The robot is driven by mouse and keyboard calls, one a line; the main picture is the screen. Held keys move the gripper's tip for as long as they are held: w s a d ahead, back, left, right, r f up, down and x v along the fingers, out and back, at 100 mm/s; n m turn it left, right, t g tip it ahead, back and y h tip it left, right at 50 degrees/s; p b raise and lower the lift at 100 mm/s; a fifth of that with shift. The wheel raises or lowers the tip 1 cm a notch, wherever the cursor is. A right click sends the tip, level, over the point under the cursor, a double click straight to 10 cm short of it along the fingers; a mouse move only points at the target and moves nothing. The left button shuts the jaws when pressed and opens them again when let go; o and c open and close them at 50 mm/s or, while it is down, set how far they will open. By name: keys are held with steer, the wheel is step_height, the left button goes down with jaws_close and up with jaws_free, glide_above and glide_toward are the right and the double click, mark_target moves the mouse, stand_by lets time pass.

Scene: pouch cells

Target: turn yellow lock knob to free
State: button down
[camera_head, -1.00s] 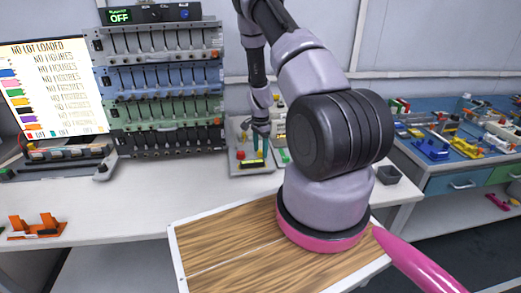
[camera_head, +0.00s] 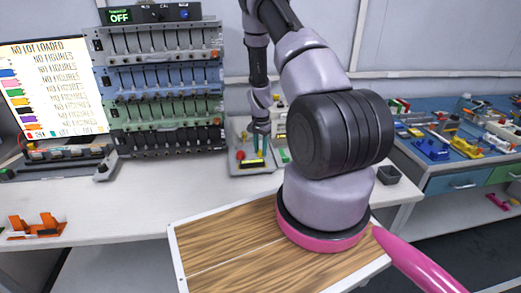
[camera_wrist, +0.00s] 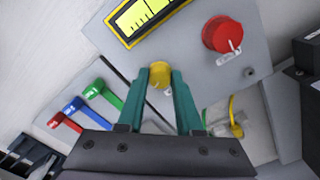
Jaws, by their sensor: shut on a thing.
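The yellow lock knob (camera_wrist: 160,76) shows in the wrist view on a grey panel, between the two green fingertips of my gripper (camera_wrist: 160,72). My gripper is shut on the knob, and a small pale tag or pointer sits at the knob's lower edge. In the head view my gripper (camera_head: 258,143) reaches down to the grey panel unit (camera_head: 238,163) at the back of the bench. The knob itself is too small and covered to make out there. I cannot tell the knob's exact setting.
In the wrist view a red round knob (camera_wrist: 222,35) sits right of the yellow one, and a yellow-framed display (camera_wrist: 143,15) lies above. Blue, green and red levers (camera_wrist: 80,108) lie left. In the head view a cell rack (camera_head: 165,90) stands left of my arm.

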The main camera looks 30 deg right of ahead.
mark_target(261, 151)
steer(key=n, duration=0.5)
steer(key=shift+n, duration=0.3)
steer(key=n, duration=0.5)
steer(key=shift+n, duration=0.3)
steer(key=c, duration=0.6)
jaws_free()
step_height(261, 151, up, 11)
steer(key=shift+f, duration=0.1)
stand_by(0.3)
